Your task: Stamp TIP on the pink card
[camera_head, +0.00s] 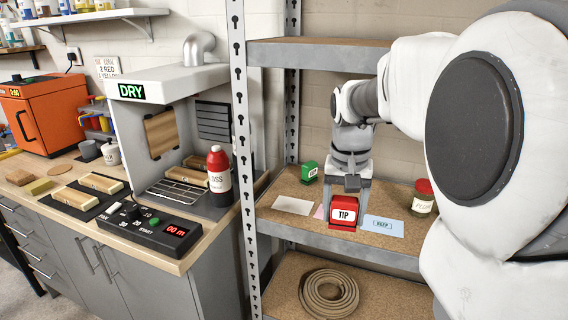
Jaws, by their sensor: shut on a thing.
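My gripper (346,210) is shut on the red stamp (344,213), whose white label reads TIP, above or on the middle shelf (280,218) near its front edge. The stamp looks upright. The pink card (319,212) shows only as a sliver left of the stamp; the stamp and gripper hide the rest. I cannot tell whether the stamp touches the card, and no mark shows on the visible part. A green stamp (309,171) stands farther back on the left.
A white card (293,205) lies left of the pink one. A light blue card (384,225) marked KEEP lies right. A jar with a red lid (423,196) stands farther right. A metal post (243,140) bounds the left, and an upper shelf (315,53) is overhead.

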